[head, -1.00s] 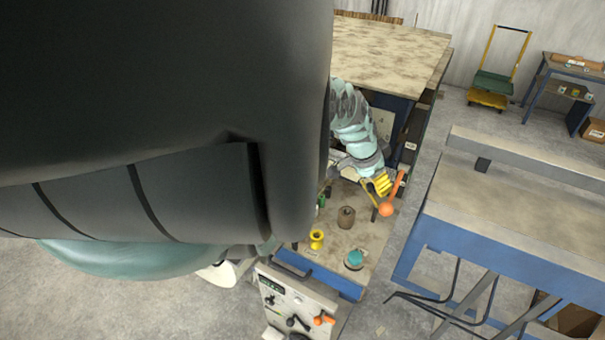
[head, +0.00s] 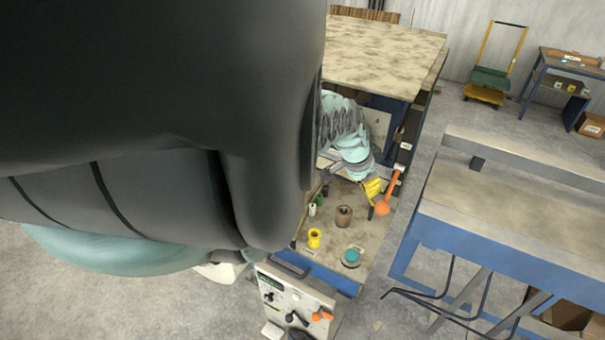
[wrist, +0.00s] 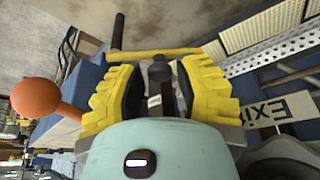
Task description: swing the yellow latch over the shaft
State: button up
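My gripper (wrist: 158,88) has two yellow fingers with black pads, spread apart. A dark knob on a stalk (wrist: 159,72) stands between them, with a visible gap on each side. The yellow latch (wrist: 165,52) is a thin bar crossing just beyond the fingertips, behind the knob. A dark upright rod (wrist: 118,30) rises near the bar's left end; I cannot tell whether it is the shaft. In the head view, my gripper (head: 372,190) is small, at the right edge of the machine bench, and the latch cannot be made out there.
An orange ball-ended lever (head: 382,209) is close beside my gripper; its ball (wrist: 36,98) is left in the wrist view. A brown cylinder (head: 344,215), a yellow spool (head: 314,238) and a teal-topped part (head: 351,256) stand on the bench. A blue-framed table (head: 500,215) is at right.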

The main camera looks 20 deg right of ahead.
grip_shut()
